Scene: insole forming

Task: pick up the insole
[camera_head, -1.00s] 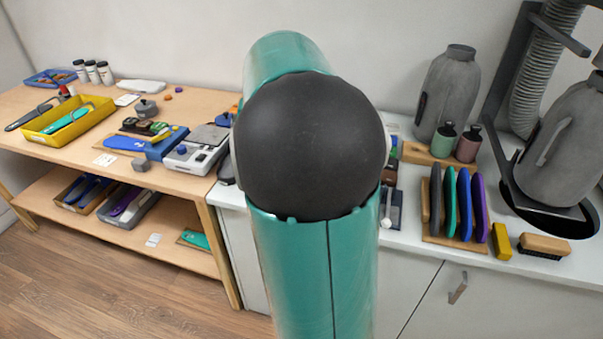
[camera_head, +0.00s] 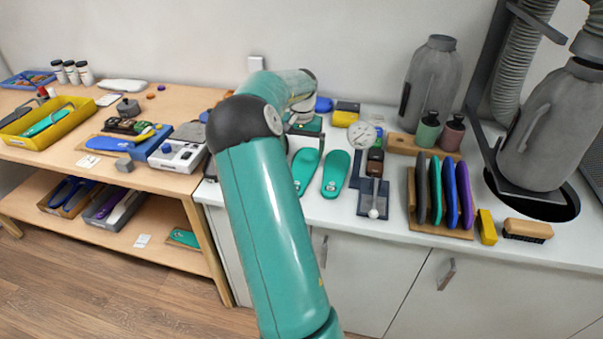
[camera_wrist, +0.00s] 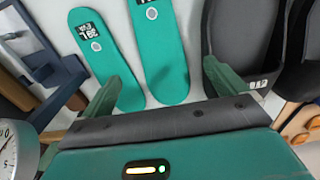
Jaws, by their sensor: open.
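Two teal insoles lie side by side on the white counter. In the head view, one (camera_head: 304,170) is just right of my arm and the other (camera_head: 336,172) is farther right. In the wrist view, one insole (camera_wrist: 165,60) lies between my finger lines, and the other (camera_wrist: 105,60), with a dark label and grey dot, runs under the left finger. My gripper (camera_wrist: 163,74) is open and empty, its fingers apart over the insoles' near ends. Contact with them cannot be told. In the head view my gripper is small and partly hidden.
A dial gauge (camera_head: 361,135) stands right of the insoles. Black shoe-like items (camera_wrist: 245,50) lie right in the wrist view. A rack of upright coloured pads (camera_head: 440,195), two bottles (camera_head: 440,132) and grey vessels (camera_head: 545,130) stand farther right. A wooden workbench (camera_head: 85,175) is at left.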

